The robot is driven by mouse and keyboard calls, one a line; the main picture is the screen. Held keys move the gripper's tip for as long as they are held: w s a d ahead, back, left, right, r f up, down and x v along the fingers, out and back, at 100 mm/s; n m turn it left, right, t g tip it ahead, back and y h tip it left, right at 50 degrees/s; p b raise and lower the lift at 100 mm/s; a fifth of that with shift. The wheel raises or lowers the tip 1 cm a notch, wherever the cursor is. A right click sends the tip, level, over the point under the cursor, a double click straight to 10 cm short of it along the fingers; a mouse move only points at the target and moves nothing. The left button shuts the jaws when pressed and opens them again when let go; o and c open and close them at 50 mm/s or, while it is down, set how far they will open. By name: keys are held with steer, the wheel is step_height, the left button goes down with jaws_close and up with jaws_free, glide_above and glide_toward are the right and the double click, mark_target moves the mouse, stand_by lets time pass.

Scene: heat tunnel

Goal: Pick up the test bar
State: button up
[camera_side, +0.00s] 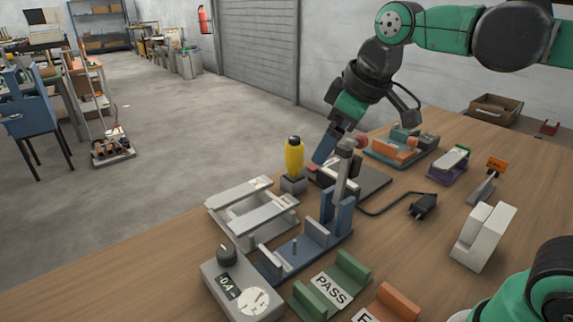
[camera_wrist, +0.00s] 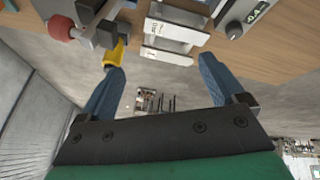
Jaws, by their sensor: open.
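A pale grey rack (camera_side: 228,212) stands left of centre in the side view, with pale bars (camera_side: 265,216) lying across it. I cannot tell for sure which one is the test bar. The rack also shows at the top of the wrist view (camera_wrist: 172,36). My gripper (camera_side: 325,150) has blue fingers and is above the far part of the bench, behind the rack and near the yellow-handled tool (camera_side: 294,158). In the wrist view my gripper (camera_wrist: 160,62) is open, with its fingers wide apart and nothing held between them.
A blue fixture (camera_side: 310,245) with a grey upright stands right of the rack. A dial box (camera_side: 240,290), a green PASS holder (camera_side: 333,288) and an orange holder (camera_side: 388,304) are in front. A black plug (camera_side: 423,206) and white block (camera_side: 484,237) are to the right.

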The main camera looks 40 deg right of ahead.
steer(key=w+a+n+g, duration=0.2)
steer(key=w+n, duration=0.4)
steer(key=n+g, duration=0.3)
steer(key=n, duration=0.4)
glide_toward(265, 212)
step_height(265, 212, down, 8)
steer(key=shift+a+f, duration=0.15)
jaws_close()
